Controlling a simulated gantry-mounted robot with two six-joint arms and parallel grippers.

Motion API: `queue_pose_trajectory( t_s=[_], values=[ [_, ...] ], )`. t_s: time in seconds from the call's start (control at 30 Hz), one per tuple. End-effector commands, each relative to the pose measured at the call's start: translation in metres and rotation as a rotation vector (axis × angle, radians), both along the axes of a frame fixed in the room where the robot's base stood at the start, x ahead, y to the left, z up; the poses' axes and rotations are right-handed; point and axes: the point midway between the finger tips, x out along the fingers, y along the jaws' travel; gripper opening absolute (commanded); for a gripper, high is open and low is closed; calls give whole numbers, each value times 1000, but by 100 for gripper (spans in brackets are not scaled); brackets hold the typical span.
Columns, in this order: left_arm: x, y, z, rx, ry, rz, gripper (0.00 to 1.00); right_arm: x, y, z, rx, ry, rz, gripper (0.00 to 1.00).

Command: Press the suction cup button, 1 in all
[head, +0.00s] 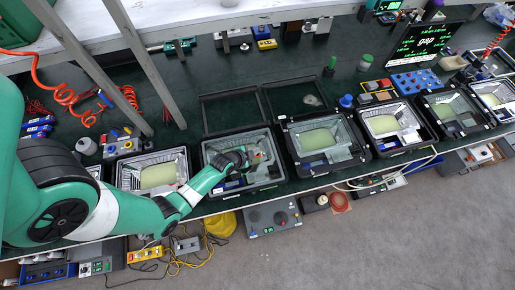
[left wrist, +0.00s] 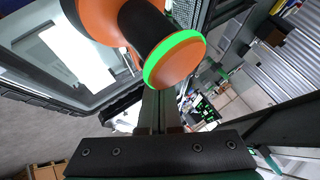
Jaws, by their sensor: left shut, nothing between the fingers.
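The suction cup (left wrist: 168,50) is large in the left wrist view, with an orange and black body and a bright green ring around its orange round end. My left gripper (left wrist: 160,100) is shut and empty, its fingertips close below the green ring. I cannot tell whether they touch it. In the head view my left gripper (head: 243,160) reaches into an open floodlight housing (head: 207,152) on the bench. The arm and gripper hide much of that housing's inside, and the suction cup is not clear there. My right gripper is not in view.
More open housings stand in a row along the bench's front edge, one (head: 128,172) to the left and several to the right, including one (head: 293,140). A metal frame post (head: 150,60) rises at the left. A screen (head: 422,43) stands at the back right.

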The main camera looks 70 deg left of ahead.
Motion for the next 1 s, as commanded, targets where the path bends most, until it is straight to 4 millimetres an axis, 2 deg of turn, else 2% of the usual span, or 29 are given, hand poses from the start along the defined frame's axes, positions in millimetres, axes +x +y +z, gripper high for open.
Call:
queue_pose_trajectory(
  t_s=[1.0],
  values=[
    [0, 0, -9, 0, 0, 0, 0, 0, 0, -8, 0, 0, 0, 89]
  ],
)
